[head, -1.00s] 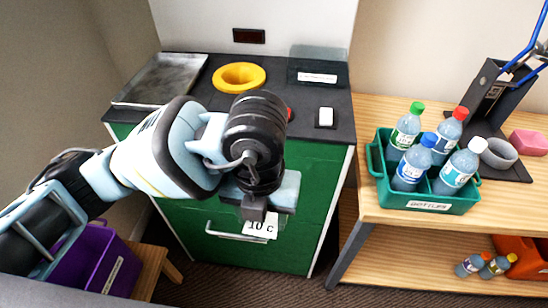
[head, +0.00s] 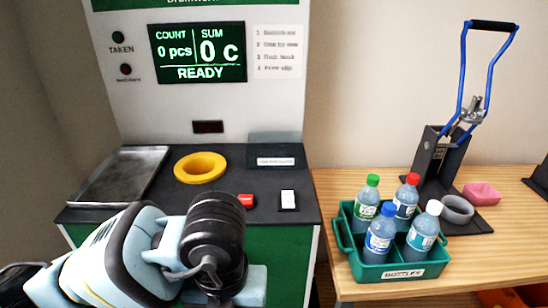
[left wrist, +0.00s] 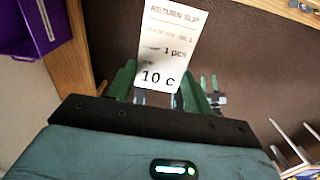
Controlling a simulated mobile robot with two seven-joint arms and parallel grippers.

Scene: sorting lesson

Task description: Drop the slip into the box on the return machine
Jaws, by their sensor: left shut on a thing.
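The return slip (left wrist: 165,45) is white paper printed "RETURN SLIP", "1 pcs" and "10 c". My left gripper (left wrist: 160,92) is shut on its lower end in the left wrist view. In the head view my left wrist is in front of the machine's counter; the fingers and slip are out of sight. The box (head: 272,150) is dark and see-through, with a white label, at the back right of the return machine's counter (head: 150,205). The slip is apart from it. The machine's screen (head: 198,53) reads 0 pcs, 0 c, READY. My right gripper is not in view.
A yellow ring (head: 200,167), a metal tray (head: 120,175), a red button (head: 246,200) and a white switch (head: 288,200) are on the counter. A green bottle crate (head: 400,272) and a blue-handled press (head: 470,130) stand on the wooden table. A purple bin (left wrist: 35,25) shows below.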

